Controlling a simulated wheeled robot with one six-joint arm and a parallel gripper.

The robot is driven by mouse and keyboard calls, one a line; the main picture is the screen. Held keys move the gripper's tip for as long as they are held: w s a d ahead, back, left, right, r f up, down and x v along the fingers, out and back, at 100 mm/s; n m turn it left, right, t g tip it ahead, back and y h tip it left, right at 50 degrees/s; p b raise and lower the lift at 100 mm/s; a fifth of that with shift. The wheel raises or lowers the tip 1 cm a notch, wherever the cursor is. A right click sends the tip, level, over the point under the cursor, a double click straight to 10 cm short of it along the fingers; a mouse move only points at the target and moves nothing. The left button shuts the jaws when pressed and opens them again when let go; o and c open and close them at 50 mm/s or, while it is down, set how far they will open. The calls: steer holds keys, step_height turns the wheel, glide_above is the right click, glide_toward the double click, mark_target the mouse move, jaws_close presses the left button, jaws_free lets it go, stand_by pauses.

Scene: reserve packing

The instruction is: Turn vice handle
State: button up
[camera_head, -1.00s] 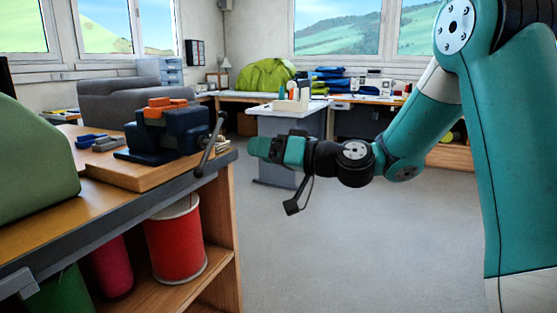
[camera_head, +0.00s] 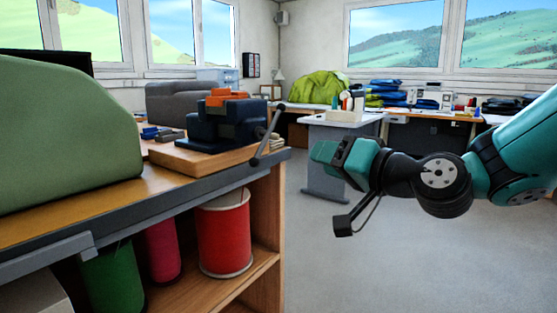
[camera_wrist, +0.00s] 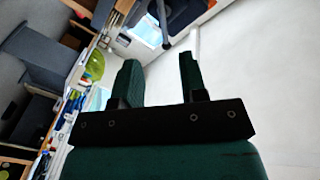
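A dark blue vice (camera_head: 212,130) with orange jaw parts (camera_head: 228,97) stands on a wooden board at the right end of the workbench. Its grey bar handle (camera_head: 267,136) hangs on the vice's right side, tilted, with a knob at each end. My gripper (camera_head: 322,153) is to the right of the handle, pointing left, with a clear gap in the picture between them. In the wrist view my gripper's two green fingers (camera_wrist: 159,72) stand apart with nothing between them.
The wooden workbench (camera_head: 115,203) has a grey front edge and a shelf with red (camera_head: 224,235) and green spools. A green rounded thing (camera_head: 60,130) fills the left foreground. A white-topped table (camera_head: 335,119) stands behind my gripper. The grey floor is free.

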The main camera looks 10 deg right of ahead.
steer(key=s, duration=0.1)
steer(key=m+p, duration=0.1)
steer(key=p, duration=1)
glide_toward(266, 143)
steer(key=shift+t+h, duration=0.3)
steer(key=shift+h, duration=0.1)
steer(key=p+x, duration=0.7)
steer(key=x, duration=0.1)
steer(key=shift+s+a+r, duration=0.1)
steer(key=shift+a+r, duration=0.05)
steer(key=shift+a, duration=0.15)
steer(key=shift+w+a+f+p, duration=0.2)
steer(key=shift+w+p, duration=0.2)
steer(key=shift+p, duration=0.05)
jaws_close()
